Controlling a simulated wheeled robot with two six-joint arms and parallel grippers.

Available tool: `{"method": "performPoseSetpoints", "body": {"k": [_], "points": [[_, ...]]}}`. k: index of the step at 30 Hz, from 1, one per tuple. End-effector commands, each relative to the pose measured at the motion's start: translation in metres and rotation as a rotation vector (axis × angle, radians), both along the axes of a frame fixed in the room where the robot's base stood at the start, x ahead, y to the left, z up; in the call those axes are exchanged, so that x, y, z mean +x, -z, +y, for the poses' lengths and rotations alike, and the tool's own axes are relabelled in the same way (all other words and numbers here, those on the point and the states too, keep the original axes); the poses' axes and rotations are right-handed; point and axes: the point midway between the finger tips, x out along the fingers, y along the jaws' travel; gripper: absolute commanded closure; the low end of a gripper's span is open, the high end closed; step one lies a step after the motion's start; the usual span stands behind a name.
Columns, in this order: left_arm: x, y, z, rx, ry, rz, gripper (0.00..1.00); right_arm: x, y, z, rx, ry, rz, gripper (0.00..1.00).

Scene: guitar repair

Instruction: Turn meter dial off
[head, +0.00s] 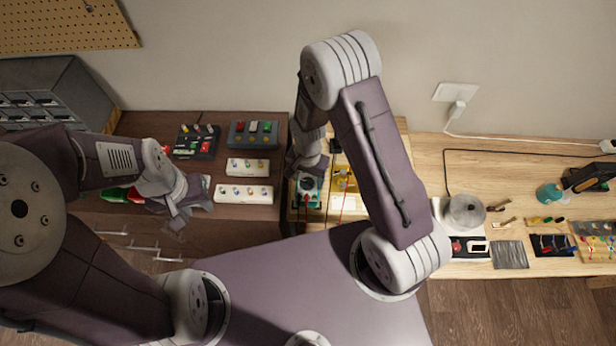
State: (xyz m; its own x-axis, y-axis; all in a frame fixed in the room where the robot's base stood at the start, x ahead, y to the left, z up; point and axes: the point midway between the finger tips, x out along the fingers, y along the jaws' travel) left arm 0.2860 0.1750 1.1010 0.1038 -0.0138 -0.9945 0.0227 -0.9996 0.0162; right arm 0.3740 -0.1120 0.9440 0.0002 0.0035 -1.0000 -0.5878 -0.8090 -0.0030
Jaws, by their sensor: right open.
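A teal meter (309,184) with a dark round dial lies on the light wooden bench, near its left end. Red leads run down from this area. My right gripper (306,168) is open and reaches down at the meter's upper part, partly covering it. I cannot tell whether its fingers touch the dial, and the dial's setting is too small to read. My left gripper (177,222) hangs near the front edge of the dark bench, well left of the meter. I cannot tell whether its fingers are apart.
A yellow device (345,178) lies right of the meter. The dark bench holds white pedal-like strips (245,193) and a dark box with coloured knobs (253,134). Further right are a metal round container (465,212) and a soldering station (590,177). A drawer cabinet (62,93) stands at left.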

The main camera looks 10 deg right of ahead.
Motion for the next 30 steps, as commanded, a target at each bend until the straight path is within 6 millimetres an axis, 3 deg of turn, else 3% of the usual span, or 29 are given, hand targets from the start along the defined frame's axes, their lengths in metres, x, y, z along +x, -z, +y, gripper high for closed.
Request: {"method": "performPoseSetpoints", "body": {"k": [3, 4, 10, 30], "points": [[0.0, 0.0001, 0.0, 0.0, 0.0, 0.0, 0.64, 0.0002, -0.0002, 0.0001, 0.0, 0.0, 0.0, 0.37], [0.0, 0.0002, 0.0, 0.0, 0.0, 0.0, 0.64, 0.0002, -0.0002, 0.0001, 0.0, 0.0, 0.0, 0.43], [0.0, 0.0002, 0.0, 0.0, 0.0, 0.0, 0.64, 0.0003, -0.0004, 0.0002, 0.0, 0.0, -0.001, 0.98], [0.0, 0.0003, 0.0, 0.0, 0.0, 0.0, 0.64, 0.0005, -0.0007, 0.0002, 0.0, 0.043, -0.001, 1.0]]}}
